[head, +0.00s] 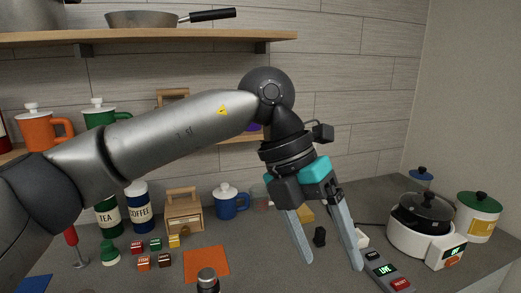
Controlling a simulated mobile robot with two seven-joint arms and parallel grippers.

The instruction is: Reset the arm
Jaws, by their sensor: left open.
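My left arm comes in from the left and reaches across the middle of the head view. My left gripper (331,264) hangs at its end and points down over the worktop. Its two long fingers are spread apart, and nothing is held between them. A small black object (320,237) shows on the worktop behind the gap between the fingers. My right gripper does not show.
Right of the fingers are a control panel (387,272), a white cooker with a dark lidded pot (412,236) and a white canister (478,217). Left are an orange mat (206,264), several small blocks (144,263), a wooden box (184,214) and a blue mug (229,203). A shelf (150,37) runs above.

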